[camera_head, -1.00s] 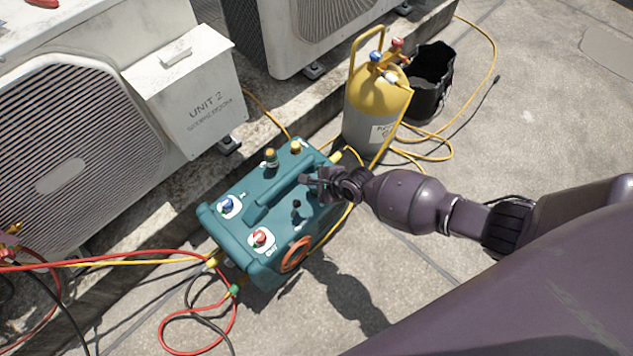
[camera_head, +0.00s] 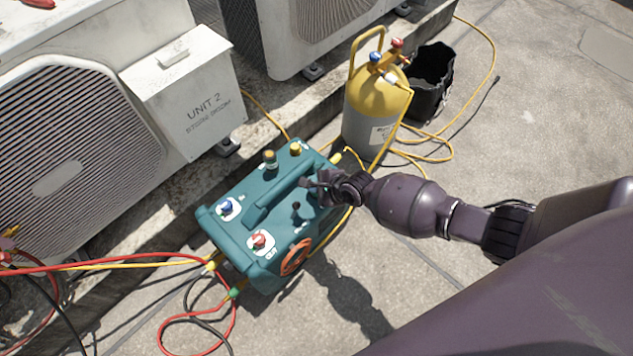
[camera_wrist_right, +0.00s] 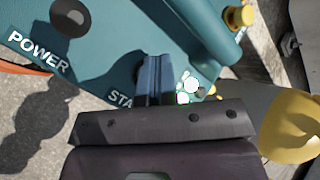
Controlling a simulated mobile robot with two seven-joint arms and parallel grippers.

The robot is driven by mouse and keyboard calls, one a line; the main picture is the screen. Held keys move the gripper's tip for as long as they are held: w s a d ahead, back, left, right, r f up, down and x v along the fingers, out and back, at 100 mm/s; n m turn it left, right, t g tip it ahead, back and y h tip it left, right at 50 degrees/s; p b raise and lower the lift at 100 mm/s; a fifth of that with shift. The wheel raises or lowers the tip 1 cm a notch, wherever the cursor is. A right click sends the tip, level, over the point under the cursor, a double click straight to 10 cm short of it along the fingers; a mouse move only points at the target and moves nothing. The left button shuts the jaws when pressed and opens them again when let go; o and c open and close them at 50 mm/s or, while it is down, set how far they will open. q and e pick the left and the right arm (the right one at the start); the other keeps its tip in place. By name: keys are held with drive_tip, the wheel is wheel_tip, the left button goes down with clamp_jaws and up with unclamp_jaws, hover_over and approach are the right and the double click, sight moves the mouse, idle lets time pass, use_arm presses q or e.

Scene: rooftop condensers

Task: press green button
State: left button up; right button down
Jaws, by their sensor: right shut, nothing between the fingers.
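The green button (camera_wrist_right: 184,98) shows in the right wrist view as a small green patch with bright white glints, beside the lettering "STA", which my gripper cuts off. It sits on the teal machine (camera_head: 262,222), right next to my fingers and partly hidden by the gripper body. My right gripper (camera_wrist_right: 158,62) is shut and empty, its fingers pointing at the top panel; contact with the button cannot be told. In the head view my right gripper (camera_head: 306,183) is over the machine's right end and hides the button. My left gripper is out of view.
The machine also carries a blue knob (camera_head: 227,206), a red knob (camera_head: 260,239) and a raised handle (camera_head: 283,197). A yellow-topped cylinder (camera_head: 378,100) and black bucket (camera_head: 430,80) stand behind. Red and yellow hoses lie around. A condenser with a "UNIT 2" box (camera_head: 190,90) is at left.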

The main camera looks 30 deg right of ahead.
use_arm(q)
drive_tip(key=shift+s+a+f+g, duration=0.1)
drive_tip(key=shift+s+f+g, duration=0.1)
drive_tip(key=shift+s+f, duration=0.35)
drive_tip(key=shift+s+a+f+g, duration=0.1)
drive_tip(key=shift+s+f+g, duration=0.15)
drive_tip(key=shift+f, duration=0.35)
use_arm(e)
drive_tip(key=shift+s+f, duration=0.3)
drive_tip(key=shift+f, duration=0.25)
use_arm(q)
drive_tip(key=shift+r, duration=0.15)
use_arm(e)
drive_tip(key=shift+r, duration=0.15)
drive_tip(key=shift+w+r+p, duration=0.15)
drive_tip(key=shift+r+p, duration=0.8)
drive_tip(key=shift+r, duration=0.35)
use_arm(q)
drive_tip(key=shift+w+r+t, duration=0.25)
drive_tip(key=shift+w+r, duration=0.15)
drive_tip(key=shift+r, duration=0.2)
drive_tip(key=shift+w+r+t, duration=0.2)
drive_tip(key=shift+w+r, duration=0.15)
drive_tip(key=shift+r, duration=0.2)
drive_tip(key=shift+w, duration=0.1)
